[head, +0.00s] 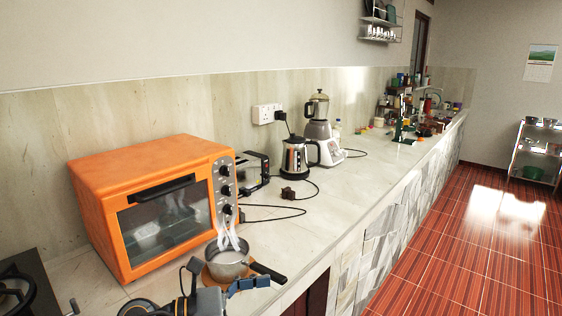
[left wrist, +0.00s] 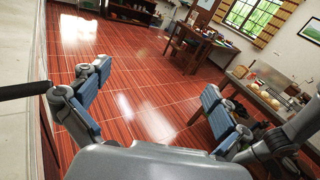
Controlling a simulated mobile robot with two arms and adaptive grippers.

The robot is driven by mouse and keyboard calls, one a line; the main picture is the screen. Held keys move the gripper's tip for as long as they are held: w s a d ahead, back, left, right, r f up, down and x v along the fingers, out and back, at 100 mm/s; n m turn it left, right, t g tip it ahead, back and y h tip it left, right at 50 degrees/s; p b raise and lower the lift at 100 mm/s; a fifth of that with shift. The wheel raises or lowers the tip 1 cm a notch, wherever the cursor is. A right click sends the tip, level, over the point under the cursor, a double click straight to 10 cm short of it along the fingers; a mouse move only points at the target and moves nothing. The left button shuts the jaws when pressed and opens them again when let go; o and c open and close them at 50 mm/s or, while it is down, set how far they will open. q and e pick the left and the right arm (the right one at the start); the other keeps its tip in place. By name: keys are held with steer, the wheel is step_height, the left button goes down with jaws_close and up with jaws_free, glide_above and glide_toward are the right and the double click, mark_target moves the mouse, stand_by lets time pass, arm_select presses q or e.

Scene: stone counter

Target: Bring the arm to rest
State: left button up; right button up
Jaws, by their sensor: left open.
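My left gripper (head: 228,276) comes in at the bottom edge of the head view, just in front of a small grey pot. The left wrist view shows its two blue-padded fingers (left wrist: 157,82) spread wide, with nothing between them. The pot (head: 228,262) stands on a round wooden trivet (head: 209,279) with steam rising from it. Its black handle (head: 268,272) points right, beyond the fingers, and also shows at the left edge of the left wrist view (left wrist: 24,90). I cannot tell whether a finger touches the pot. My right gripper is in neither view.
An orange oven (head: 135,200) stands behind the pot. A toaster (head: 252,172), kettle (head: 297,158) and blender (head: 322,135) stand farther along the counter (head: 330,200). A stove edge (head: 22,285) is at lower left. Open red tiled floor (left wrist: 140,100) lies beyond the counter.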

arm_select(q)
steer(key=w+a+r+n+t+y, duration=0.2)
steer(key=a+n+t, duration=0.2)
steer(key=n+t, duration=0.5)
steer(key=w+a+r+n+t+y, duration=0.1)
steer(key=a+r+n+t+y, duration=0.15)
steer(key=n+t, duration=0.65)
steer(key=s+a+f+n+g+y, duration=0.1)
steer(key=a+f+n+g+y, duration=0.2)
steer(key=a+f+n+y, duration=0.6)
steer(key=s+a+f+n+g+y, duration=0.1)
steer(key=a+f+n+g+y, duration=0.3)
steer(key=n, duration=0.8)
steer(key=s+f+n+g, duration=0.55)
steer(key=s+f, duration=0.35)
steer(key=s, duration=0.3)
steer(key=s+f+n+g, duration=0.4)
steer(key=s+f+g, duration=0.2)
steer(key=s+f, duration=0.45)
steer(key=s+f+g, duration=0.1)
steer(key=s+f, duration=0.1)
steer(key=f, duration=1.1)
steer(key=s+f+g, duration=0.1)
steer(key=s+f, duration=0.1)
steer(key=f, duration=1.1)
steer(key=s+a+f, duration=0.2)
steer(key=s+f, duration=1.3)
steer(key=shift+s+m+g, duration=0.3)
steer(key=shift+m+g, duration=0.05)
